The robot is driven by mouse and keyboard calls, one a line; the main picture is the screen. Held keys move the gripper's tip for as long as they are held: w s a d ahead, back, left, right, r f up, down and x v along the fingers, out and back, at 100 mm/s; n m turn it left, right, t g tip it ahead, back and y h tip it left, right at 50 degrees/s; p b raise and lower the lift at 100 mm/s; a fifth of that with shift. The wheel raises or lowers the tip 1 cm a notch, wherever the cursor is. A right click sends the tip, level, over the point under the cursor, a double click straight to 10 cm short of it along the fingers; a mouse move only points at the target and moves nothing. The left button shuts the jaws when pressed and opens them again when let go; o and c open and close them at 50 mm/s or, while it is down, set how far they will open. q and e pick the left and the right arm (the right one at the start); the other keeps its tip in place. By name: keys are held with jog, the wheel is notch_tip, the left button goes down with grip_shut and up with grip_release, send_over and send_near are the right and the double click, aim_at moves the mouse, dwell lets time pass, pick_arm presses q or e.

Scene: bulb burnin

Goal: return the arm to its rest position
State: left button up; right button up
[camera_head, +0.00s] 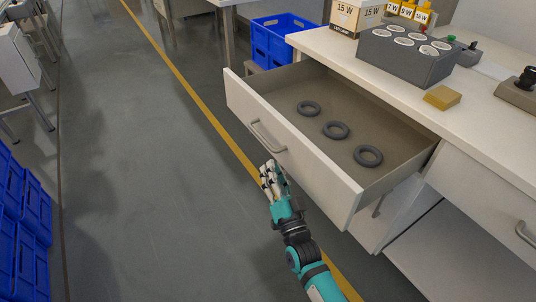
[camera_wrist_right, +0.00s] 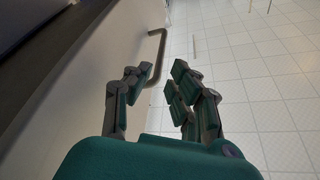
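My right gripper (camera_head: 268,172) is in front of the pulled-out drawer (camera_head: 318,170), just below the lower end of its bar handle (camera_head: 266,137). In the right wrist view its fingers (camera_wrist_right: 162,76) are spread apart with nothing held between them. The drawer handle (camera_wrist_right: 158,50) shows just beyond the fingertips there; I cannot tell whether a finger touches it. The drawer stands open and holds three dark rings (camera_head: 336,130) in a row. My left gripper is not in view.
The white worktop (camera_head: 471,112) carries a grey block with several round sockets (camera_head: 405,58), a 15 W box (camera_head: 352,17), a yellow pad (camera_head: 442,97) and dark devices at right. Blue crates (camera_head: 275,40) stand behind the drawer, more at lower left. Floor left of the drawer is clear.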

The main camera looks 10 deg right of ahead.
jog(key=shift+v, duration=0.8)
jog(key=shift+f, duration=0.1)
